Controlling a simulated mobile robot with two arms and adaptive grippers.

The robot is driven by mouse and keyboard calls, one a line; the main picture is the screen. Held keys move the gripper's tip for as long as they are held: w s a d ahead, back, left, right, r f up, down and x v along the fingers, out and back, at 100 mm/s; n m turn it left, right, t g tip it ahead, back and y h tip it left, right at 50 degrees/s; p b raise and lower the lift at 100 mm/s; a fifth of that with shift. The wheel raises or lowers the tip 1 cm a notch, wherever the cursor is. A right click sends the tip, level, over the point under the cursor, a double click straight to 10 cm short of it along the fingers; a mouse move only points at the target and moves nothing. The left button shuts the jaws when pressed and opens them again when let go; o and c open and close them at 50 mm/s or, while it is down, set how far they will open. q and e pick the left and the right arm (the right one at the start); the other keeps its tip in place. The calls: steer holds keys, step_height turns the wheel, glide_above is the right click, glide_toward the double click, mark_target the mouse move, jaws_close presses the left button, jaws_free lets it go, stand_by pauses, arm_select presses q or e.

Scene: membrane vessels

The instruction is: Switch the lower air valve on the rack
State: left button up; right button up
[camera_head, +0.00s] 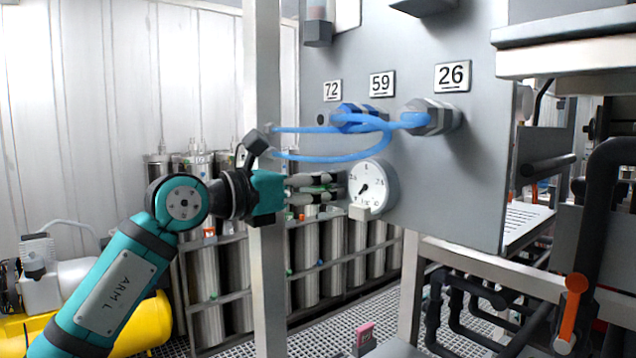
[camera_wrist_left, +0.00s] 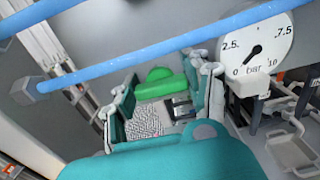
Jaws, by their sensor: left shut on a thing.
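My left gripper (camera_head: 318,187) reaches in from the left to the lower left of the grey rack panel (camera_head: 460,175), beside the pressure gauge (camera_head: 372,188). In the left wrist view, a green handle-like piece (camera_wrist_left: 160,82), apparently the lower air valve's handle, sits between the two fingers of my left gripper (camera_wrist_left: 168,92). The gripper is shut on it. In the head view the fingers hide this handle, so its angle there cannot be told. The gauge also shows in the left wrist view (camera_wrist_left: 258,45). My right gripper is not in view.
Blue hoses (camera_head: 340,154) loop from the panel just above my gripper and cross the left wrist view. A metal post (camera_head: 267,290) stands by my left wrist. Steel cylinders (camera_head: 305,265) stand behind. An orange lever (camera_head: 572,305) is at the right.

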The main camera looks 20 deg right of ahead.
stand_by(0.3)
arm_select(q)
steer(key=shift+n, duration=0.5)
steer(key=n+b, duration=0.2)
steer(key=n, duration=0.4)
steer(key=shift+w+f+n, duration=0.1)
steer(key=shift+w+n, duration=0.05)
steer(key=shift+n, duration=0.15)
steer(key=n+b, duration=0.1)
steer(key=n, duration=0.2)
steer(key=shift+f+n, duration=0.1)
steer(key=shift+n, duration=0.2)
steer(key=n+b, duration=0.2)
steer(key=n, duration=0.2)
steer(key=shift+n, duration=0.3)
steer(key=shift+a, duration=0.1)
steer(key=o, duration=1.2)
steer(key=shift+c, duration=0.2)
steer(key=shift+a, duration=0.1)
